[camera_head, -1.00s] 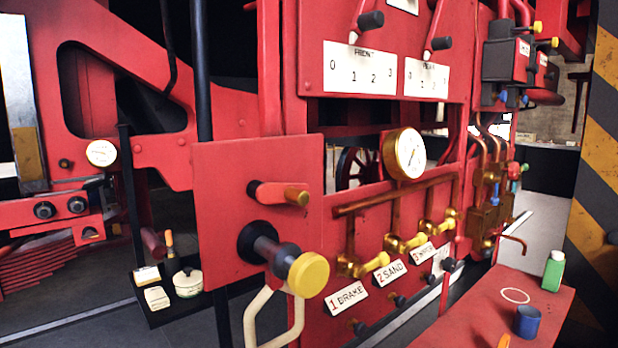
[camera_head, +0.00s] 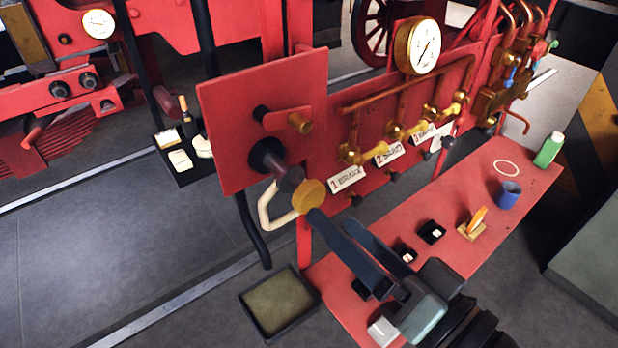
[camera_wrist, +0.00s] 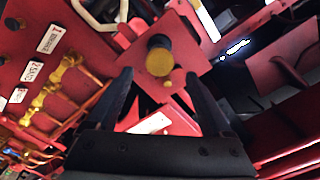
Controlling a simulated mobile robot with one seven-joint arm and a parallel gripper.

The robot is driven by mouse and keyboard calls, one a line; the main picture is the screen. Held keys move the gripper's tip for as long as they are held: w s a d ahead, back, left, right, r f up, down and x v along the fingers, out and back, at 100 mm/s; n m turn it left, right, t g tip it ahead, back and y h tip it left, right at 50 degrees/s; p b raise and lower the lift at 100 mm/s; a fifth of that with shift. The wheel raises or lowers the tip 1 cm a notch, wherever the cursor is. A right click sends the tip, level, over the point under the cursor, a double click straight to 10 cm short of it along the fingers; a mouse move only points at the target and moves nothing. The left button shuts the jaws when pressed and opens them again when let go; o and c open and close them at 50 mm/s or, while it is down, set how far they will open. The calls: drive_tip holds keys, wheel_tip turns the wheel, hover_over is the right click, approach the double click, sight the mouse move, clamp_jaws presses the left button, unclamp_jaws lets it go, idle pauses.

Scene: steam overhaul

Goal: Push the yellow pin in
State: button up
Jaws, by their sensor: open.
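The yellow pin (camera_head: 308,196) is a round yellow knob on a dark shaft. It sticks out from the lower part of a square red panel (camera_head: 232,152). In the wrist view the yellow pin (camera_wrist: 160,62) faces the camera, beyond and between the fingertips. My gripper (camera_head: 328,222) is open, with two long dark fingers reaching up from the lower right towards the pin. In the head view one fingertip appears close to the knob; I cannot tell whether it touches. In the wrist view the gripper (camera_wrist: 158,82) holds nothing.
A white bent handle (camera_head: 268,212) hangs just left of the pin, and a small lever (camera_head: 298,122) sits above it. Yellow valves (camera_head: 395,130) stand right. The red bench (camera_head: 480,195) holds a blue cup (camera_head: 508,195) and a green bottle (camera_head: 548,150). A tray (camera_head: 278,303) lies below.

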sight(314, 200)
drive_tip(key=p+x, duration=0.2)
drive_tip(key=x, duration=0.5)
clamp_jaws()
idle(0.3)
